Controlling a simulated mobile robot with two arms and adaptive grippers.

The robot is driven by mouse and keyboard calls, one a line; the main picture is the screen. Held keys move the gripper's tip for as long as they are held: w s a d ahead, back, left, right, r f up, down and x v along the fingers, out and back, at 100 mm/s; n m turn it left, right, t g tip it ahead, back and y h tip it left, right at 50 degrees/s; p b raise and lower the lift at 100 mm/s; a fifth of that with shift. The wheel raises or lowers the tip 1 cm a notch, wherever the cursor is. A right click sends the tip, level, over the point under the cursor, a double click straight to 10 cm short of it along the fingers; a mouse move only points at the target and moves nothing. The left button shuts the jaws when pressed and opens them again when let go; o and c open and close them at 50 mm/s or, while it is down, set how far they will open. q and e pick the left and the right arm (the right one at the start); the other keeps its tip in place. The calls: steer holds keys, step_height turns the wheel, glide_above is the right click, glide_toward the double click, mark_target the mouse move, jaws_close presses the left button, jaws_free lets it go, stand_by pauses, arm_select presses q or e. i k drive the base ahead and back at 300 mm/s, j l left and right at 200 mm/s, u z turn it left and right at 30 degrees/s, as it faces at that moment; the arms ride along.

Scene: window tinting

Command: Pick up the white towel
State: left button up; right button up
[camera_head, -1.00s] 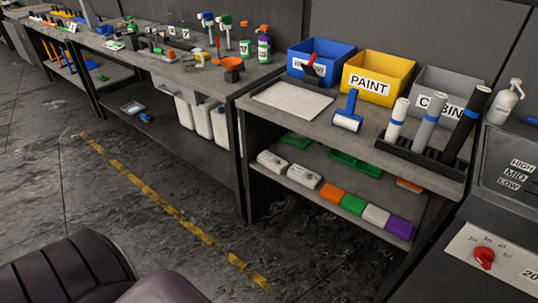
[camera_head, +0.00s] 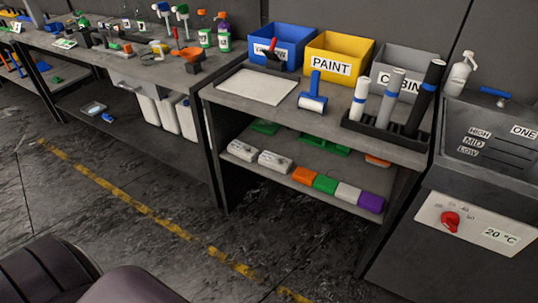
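A small white folded block (camera_head: 347,193), likely the white towel, lies on the lower shelf of the bench. It sits in a row between a green block (camera_head: 325,184) and a purple block (camera_head: 371,203), with an orange block (camera_head: 304,176) at the left end. A flat white sheet (camera_head: 258,86) lies on the bench top; I cannot tell its material. Neither of my grippers is in view.
Above the shelf, the bench top (camera_head: 228,104) holds a blue bin (camera_head: 284,58), a yellow PAINT bin (camera_head: 340,45), a grey bin (camera_head: 400,62), a blue-handled roller (camera_head: 313,101) and upright rolls (camera_head: 390,90). A sink unit stands right. Floor in front is open.

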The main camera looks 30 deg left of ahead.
mark_target(281, 164)
steer(key=i+j, duration=1.4)
steer(key=i+j+u, duration=0.05)
steer(key=i, duration=0.05)
